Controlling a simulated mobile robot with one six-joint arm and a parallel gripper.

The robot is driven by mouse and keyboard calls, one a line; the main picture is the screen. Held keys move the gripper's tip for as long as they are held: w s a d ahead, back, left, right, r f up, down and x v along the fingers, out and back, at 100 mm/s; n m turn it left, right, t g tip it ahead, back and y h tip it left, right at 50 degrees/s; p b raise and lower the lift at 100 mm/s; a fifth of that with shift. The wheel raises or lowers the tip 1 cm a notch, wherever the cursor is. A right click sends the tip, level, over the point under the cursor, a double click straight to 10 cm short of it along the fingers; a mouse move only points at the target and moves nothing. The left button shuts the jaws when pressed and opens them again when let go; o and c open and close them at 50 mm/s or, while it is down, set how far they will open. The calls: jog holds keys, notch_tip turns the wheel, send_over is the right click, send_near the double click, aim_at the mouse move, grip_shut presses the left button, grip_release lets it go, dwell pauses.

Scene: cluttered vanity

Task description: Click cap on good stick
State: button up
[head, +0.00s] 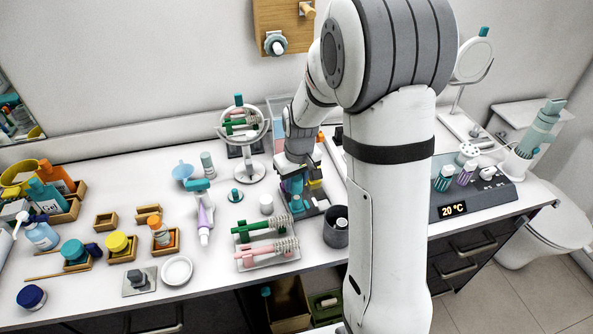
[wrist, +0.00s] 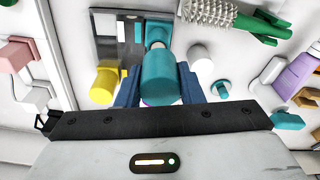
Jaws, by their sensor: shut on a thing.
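My gripper (head: 294,190) points down at a small dark tray (head: 310,209) near the middle of the counter. It is shut on a teal cylinder (wrist: 156,72), which sits between the blue fingers in the wrist view (wrist: 158,88). A narrower teal piece with a pale round end shows beyond it, against the tray. I cannot tell whether the held piece is the cap or the stick, or whether it touches the tray. A yellow-topped piece (wrist: 104,86) is beside the fingers. A white cylinder (head: 266,203) and a small teal knobbed piece (head: 235,195) stand left of the tray.
A dark grey cup (head: 336,231) stands close on the right. A round mirror (head: 244,135) stands behind left. A purple tube (head: 205,217) is further left. The counter around the white dish (head: 177,270) has some free room.

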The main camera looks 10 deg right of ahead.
aim_at(297, 196)
jog(key=shift+s+d+f+b, duration=0.1)
jog(key=shift+f+b, duration=2.05)
jog(key=shift+f, duration=0.95)
jog(key=shift+f+b, duration=0.2)
jog(key=shift+b, duration=0.4)
dwell(0.4)
jog(key=o, duration=1.5)
jog(key=shift+r, duration=0.15)
jog(key=shift+r+p, duration=2.2)
jog(key=shift+r, duration=1.2)
